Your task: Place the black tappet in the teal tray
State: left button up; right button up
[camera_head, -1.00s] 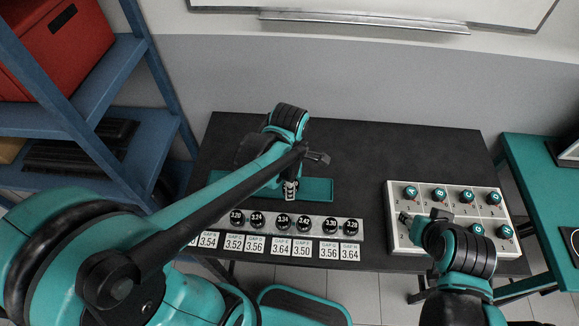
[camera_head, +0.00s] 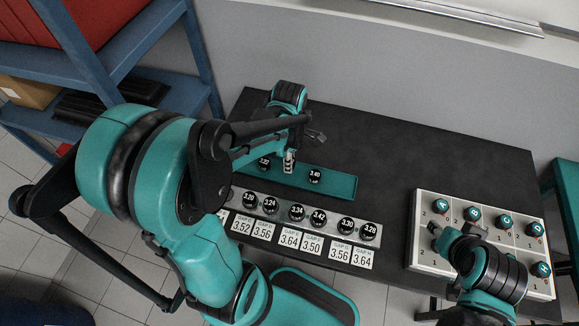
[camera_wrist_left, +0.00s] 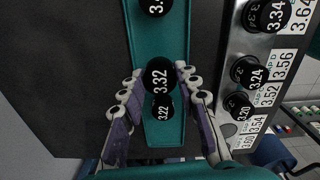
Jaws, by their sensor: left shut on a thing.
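The teal tray (camera_head: 343,187) lies on the dark table; its floor also shows in the left wrist view (camera_wrist_left: 176,35). My left gripper (camera_head: 289,163) is over the middle of the tray, pointing down. In the left wrist view its fingers (camera_wrist_left: 160,74) are shut on a black tappet marked 3.32 (camera_wrist_left: 159,82). A tappet marked 3.22 (camera_head: 264,162) stands in the tray to the left, and one marked 3.40 (camera_head: 315,176) to the right. Whether the held tappet touches the tray floor cannot be told. My right gripper (camera_head: 440,232) is over the pale numbered board; its jaws are unclear.
A rack (camera_head: 283,205) with several black numbered tappets stands in front of the tray, with gap labels (camera_head: 289,238) below it. The pale board (camera_head: 425,205) with teal-topped pieces is at the right. Blue shelves (camera_head: 185,95) stand at the left. The table's back right is clear.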

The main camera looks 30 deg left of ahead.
pick_arm(q)
jog(key=shift+f+b, duration=0.7)
jog(key=shift+f, duration=1.1)
jog(key=shift+f, duration=0.15)
jog(key=o, duration=1.2)
jog(key=shift+c, duration=0.2)
